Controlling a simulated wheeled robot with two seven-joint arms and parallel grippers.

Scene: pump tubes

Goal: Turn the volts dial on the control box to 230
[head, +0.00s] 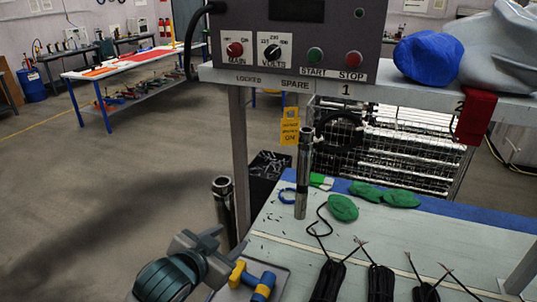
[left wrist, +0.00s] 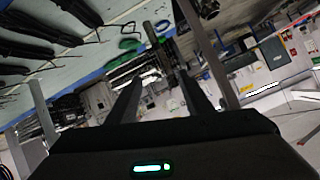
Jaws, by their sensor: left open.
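The grey control box (head: 340,40) stands on a shelf in the upper middle of the head view, its top cut off. The black volts dial (head: 272,52) sits on its front, above the VOLTS label. Its pointer setting and small numbers are too small to read surely. A red mains knob (head: 235,50) is left of it. My left gripper (head: 226,240) is low in the head view, well below and left of the box, open and empty. Its spread fingers also show in the left wrist view (left wrist: 160,80). I cannot see my right gripper.
Green (head: 315,55) and red (head: 354,59) buttons are right of the dial. A vertical metal tube (head: 303,175) stands on the bench (head: 290,233). A shelf post (head: 239,160) rises near my left gripper. Black cable bundles lie in front. Floor at left is clear.

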